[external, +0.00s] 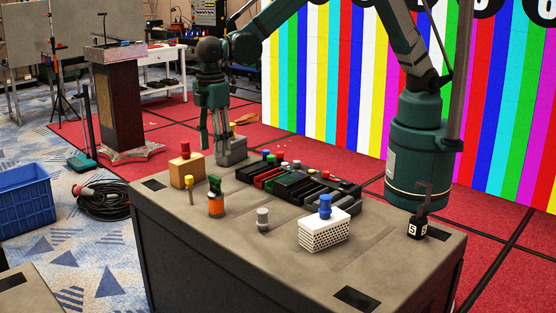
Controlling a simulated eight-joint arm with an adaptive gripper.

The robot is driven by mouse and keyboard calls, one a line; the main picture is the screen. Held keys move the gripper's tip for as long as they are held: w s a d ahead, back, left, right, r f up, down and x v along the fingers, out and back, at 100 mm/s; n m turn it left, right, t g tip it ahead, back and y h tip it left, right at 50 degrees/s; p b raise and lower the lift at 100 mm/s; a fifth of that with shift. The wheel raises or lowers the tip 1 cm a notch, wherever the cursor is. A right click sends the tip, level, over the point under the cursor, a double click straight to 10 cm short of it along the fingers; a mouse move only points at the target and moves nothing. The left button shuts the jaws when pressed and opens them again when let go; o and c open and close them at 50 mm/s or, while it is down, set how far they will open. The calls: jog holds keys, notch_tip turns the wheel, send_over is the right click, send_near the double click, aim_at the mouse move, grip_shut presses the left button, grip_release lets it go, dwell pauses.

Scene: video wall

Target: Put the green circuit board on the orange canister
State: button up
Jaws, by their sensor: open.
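The orange canister (216,207) stands upright on the near-left part of the grey table. A small green piece (214,185), which looks like the green circuit board, is on top of the canister and stands up from it. My gripper (213,152) is above and behind the canister in the picture, pointing down. Its fingers are apart, with nothing seen between them. A gap shows between the fingertips and the green piece. Whether the green piece rests flat or tilted is too small to tell.
A black cube (413,230) sits at right.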

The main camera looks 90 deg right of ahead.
jog(key=s+d+r+m+t, duration=0.2)
jog(key=s+d+r, duration=0.5)
jog(key=d+r, duration=0.3)
jog(key=s+d+r+m+t, duration=0.1)
jog(key=s+d+r+m, duration=0.1)
jog(key=s+d+r, duration=0.65)
jog(key=s+d+m+t, duration=0.2)
jog(key=s+d, duration=0.6)
jog(key=s, duration=0.3)
jog(key=s+d+m+t, duration=0.2)
jog(key=s+d+m, duration=0.1)
jog(key=s+d, duration=0.6)
jog(key=shift+s+d+r, duration=0.25)
jog(key=shift+s+r, duration=0.05)
jog(key=shift+s, duration=0.65)
